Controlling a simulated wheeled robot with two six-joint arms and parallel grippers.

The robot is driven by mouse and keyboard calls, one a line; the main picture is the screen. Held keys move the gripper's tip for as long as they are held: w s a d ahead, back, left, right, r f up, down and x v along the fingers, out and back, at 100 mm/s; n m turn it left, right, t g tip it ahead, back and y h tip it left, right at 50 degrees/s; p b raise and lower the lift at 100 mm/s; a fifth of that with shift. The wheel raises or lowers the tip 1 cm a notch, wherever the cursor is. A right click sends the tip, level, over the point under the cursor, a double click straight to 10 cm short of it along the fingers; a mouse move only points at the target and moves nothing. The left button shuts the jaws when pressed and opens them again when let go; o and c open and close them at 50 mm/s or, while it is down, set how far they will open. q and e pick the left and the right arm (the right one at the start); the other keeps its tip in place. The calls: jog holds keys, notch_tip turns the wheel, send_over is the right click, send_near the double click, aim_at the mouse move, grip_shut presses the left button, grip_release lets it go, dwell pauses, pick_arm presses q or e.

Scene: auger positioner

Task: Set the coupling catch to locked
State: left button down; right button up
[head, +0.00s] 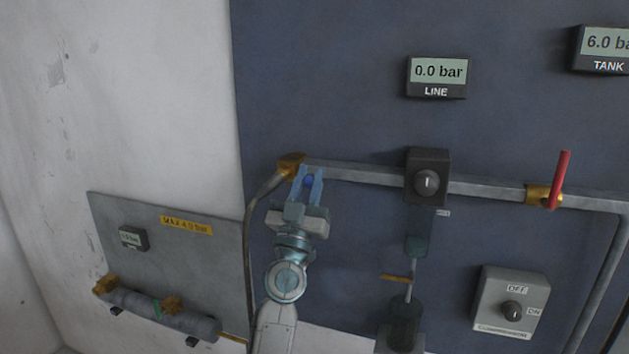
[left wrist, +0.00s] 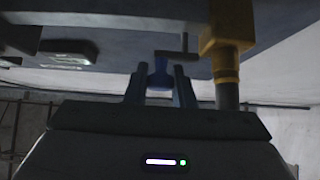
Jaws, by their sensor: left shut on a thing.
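The brass coupling (head: 291,165) sits at the left end of the grey pipe, where a hose hangs down from it. It also shows in the left wrist view (left wrist: 228,35), upper right. My left gripper (head: 308,182) is just to its right, with its blue fingers shut on a small blue piece, which I take for the coupling catch (left wrist: 160,76). A thin dark rod beside the coupling shows above the fingers in the left wrist view. The fingers hide part of the catch, and I cannot read its setting. My right gripper is not in view.
A pressure display labelled LINE (head: 437,76) reads 0.0 bar. A black box with a knob (head: 428,182) and a red-handled valve (head: 560,182) sit along the pipe. A compressor switch (head: 511,307) is lower right. A grey panel with a cylinder (head: 165,312) is lower left.

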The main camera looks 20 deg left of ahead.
pick_arm(q)
jog(key=shift+a, duration=0.65)
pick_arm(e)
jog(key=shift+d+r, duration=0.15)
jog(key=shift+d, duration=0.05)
pick_arm(q)
jog(key=c, duration=1.3)
grip_release()
jog(key=shift+a, duration=0.15)
jog(key=shift+o, duration=0.2)
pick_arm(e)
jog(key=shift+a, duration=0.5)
